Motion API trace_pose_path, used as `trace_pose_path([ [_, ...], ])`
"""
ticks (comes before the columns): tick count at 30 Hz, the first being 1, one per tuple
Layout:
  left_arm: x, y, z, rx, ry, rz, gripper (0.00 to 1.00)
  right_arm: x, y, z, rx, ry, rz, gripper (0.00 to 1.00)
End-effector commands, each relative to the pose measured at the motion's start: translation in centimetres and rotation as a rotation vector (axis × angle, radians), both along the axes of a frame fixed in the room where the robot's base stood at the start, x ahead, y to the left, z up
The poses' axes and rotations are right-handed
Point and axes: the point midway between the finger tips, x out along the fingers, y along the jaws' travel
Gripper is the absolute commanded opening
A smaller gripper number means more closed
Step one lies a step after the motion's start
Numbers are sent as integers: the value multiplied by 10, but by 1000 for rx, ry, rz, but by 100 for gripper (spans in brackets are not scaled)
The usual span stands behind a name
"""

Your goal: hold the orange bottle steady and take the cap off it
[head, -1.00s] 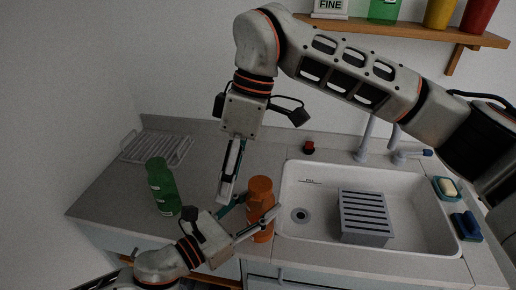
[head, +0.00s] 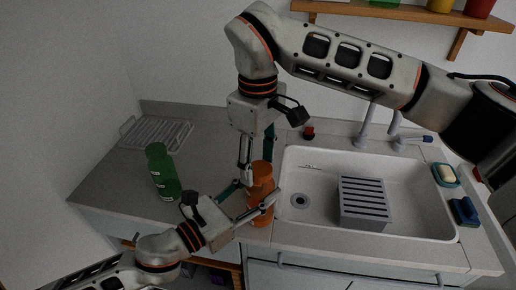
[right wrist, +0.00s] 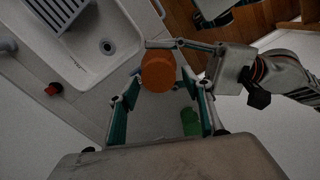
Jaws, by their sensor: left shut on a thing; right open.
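The orange bottle (head: 257,214) stands upright at the counter's front, left of the sink. Its orange cap (right wrist: 158,71) is the round top seen from above in the right wrist view; in the head view the cap (head: 262,171) is partly hidden by my right gripper. My left gripper (head: 250,199) is shut on the bottle's body from the front left. My right gripper (head: 258,168) points down over the bottle, open, with a finger on either side of the cap. In the right wrist view its fingers (right wrist: 160,108) look apart from the cap.
A green bottle (head: 162,172) stands left on the counter, near a white rack (head: 158,133). The sink (head: 420,225), holding a grey slotted box (head: 363,204), lies right. Faucets and a soap dish (head: 446,175) stand farther right.

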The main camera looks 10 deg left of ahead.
Motion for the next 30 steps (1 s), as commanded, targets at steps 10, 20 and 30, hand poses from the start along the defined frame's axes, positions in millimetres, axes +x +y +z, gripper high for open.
trace_pose_path([
  [10,0,0,1,-1,-1,0,0,0,0,-7,1,0,1,49],
  [20,0,0,1,-1,-1,0,0,-1,0,-6,0,1,9,9],
  [30,1,0,1,0,-1,1,0,-4,0,-5,-3,1,547,9],
])
